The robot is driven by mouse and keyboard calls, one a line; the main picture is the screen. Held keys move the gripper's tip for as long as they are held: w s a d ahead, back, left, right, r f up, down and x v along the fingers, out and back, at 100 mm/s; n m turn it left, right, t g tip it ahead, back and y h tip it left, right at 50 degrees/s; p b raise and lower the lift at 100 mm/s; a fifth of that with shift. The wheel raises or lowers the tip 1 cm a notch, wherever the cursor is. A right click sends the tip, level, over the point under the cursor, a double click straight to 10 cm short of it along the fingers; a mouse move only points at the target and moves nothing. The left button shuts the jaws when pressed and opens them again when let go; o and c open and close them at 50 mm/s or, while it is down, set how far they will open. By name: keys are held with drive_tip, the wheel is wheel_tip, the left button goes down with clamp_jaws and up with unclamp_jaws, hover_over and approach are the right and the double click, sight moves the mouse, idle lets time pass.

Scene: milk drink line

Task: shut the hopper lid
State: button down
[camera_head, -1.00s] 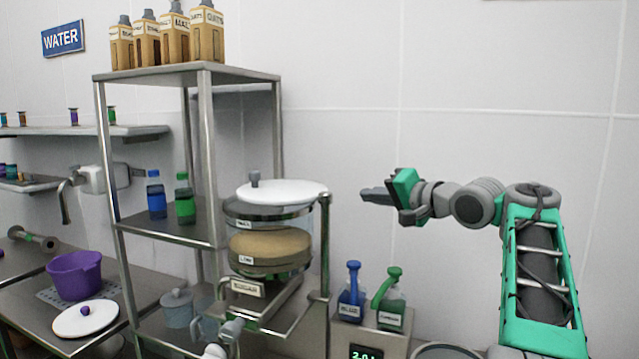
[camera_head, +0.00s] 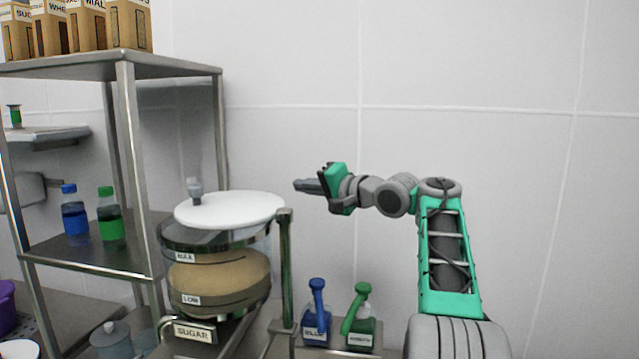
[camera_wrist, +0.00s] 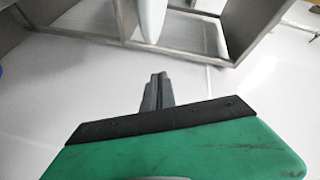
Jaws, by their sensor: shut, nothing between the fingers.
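The hopper lid (camera_head: 245,210) is a white disc with a grey knob near its left edge. It lies over the clear round hopper (camera_head: 175,240) but sits off to the right, so the hopper's left rim shows below it. Its right edge meets an upright metal post (camera_head: 285,270). I cannot tell whether lid and rim touch. The hopper holds tan powder and bears a SUGAR label. My gripper (camera_head: 298,185) is shut and empty, right of the lid at about its height, pointing left. In the wrist view my gripper (camera_wrist: 156,80) points at a pale edge, probably the lid.
A steel shelf rack (camera_head: 125,160) stands left of the hopper, with cartons on top and a blue bottle (camera_head: 74,215) and a green bottle (camera_head: 111,220) below. The wall behind is bare.

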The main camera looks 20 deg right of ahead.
sight(250, 195)
drive_tip(key=a, duration=0.1)
drive_tip(key=a+f, duration=0.1)
drive_tip(key=a, duration=0.1)
drive_tip(key=w+a, duration=0.1)
drive_tip(key=shift+w+a+f, duration=0.1)
drive_tip(key=shift+a+f, duration=0.1)
drive_tip(key=shift+f, duration=0.2)
drive_tip(key=shift+a, duration=0.15)
drive_tip(key=shift+w+a, duration=0.2)
drive_tip(key=shift+a, duration=0.6)
drive_tip(key=shift+w+a, duration=0.15)
drive_tip(key=shift+a, duration=0.6)
drive_tip(key=shift+a+b, duration=0.5)
drive_tip(key=shift+a, duration=1.1)
